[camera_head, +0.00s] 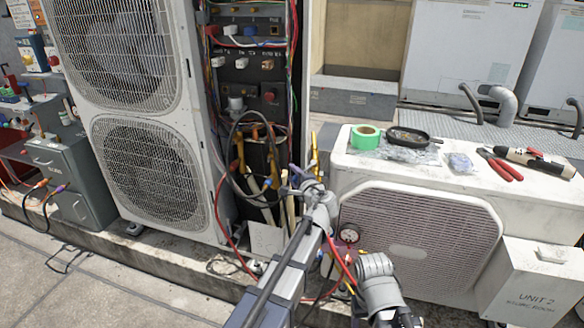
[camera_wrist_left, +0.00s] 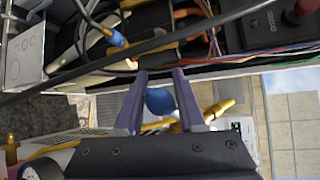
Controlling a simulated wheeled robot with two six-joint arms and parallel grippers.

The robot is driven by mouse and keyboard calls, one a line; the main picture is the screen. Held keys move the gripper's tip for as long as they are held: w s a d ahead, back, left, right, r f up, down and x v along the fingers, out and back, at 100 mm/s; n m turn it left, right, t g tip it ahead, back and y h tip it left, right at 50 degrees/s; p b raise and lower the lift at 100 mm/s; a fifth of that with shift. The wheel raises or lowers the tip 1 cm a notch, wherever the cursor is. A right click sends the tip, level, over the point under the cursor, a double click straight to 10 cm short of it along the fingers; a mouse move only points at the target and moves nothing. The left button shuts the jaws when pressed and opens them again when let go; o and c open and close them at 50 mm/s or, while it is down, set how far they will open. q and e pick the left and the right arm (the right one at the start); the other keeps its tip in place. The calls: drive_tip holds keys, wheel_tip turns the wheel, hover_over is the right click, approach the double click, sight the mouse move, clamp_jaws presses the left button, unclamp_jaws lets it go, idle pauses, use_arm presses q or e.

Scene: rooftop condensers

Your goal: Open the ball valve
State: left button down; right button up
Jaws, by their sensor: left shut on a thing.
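The ball valve's blue handle (camera_wrist_left: 160,101) shows between the two purple-grey fingers of my left gripper (camera_wrist_left: 158,74) in the left wrist view. The gripper is shut on the handle. Brass-coloured fittings (camera_wrist_left: 220,109) show beside and behind the fingers. In the head view my left gripper (camera_head: 303,180) is at the open service bay, between the tall condenser and the low unit. There the gripper and wrist hide most of the valve, so the handle's angle to the pipe is hard to tell. My right gripper is not in view.
The tall condenser (camera_head: 150,165) stands left, its open bay full of loose wires and hoses. A black cable (camera_wrist_left: 130,70) crosses close to the fingers. A low unit (camera_head: 420,225) stands right with green tape (camera_head: 365,137) and pliers (camera_head: 500,163) on top. A gauge (camera_head: 349,235) is near my arm.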

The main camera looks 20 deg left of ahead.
use_arm(q)
drive_tip(key=shift+s+d+f+n+g+y+p, duration=0.15)
drive_tip(key=shift+s+d+f+n+g+p, duration=0.2)
drive_tip(key=shift+d+n+g+p, duration=0.55)
drive_tip(key=shift+s+d+f+n+g+y+p, duration=0.25)
drive_tip(key=shift+n+g+p, duration=0.25)
drive_tip(key=shift+n+g, duration=0.85)
drive_tip(key=shift+s+d+f+n+g+y+p, duration=0.1)
drive_tip(key=shift+s+d+f+n+g+p, duration=0.45)
drive_tip(key=shift+n, duration=0.9)
drive_tip(key=shift+w+d+r, duration=0.1)
drive_tip(key=shift+d+r, duration=0.05)
drive_tip(key=shift+r, duration=0.1)
drive_tip(key=c, duration=0.5)
unclamp_jaws()
drive_tip(key=p+v, duration=0.4)
drive_tip(key=v, duration=0.3)
drive_tip(key=shift+d+r, duration=0.25)
drive_tip(key=shift+d, duration=0.05)
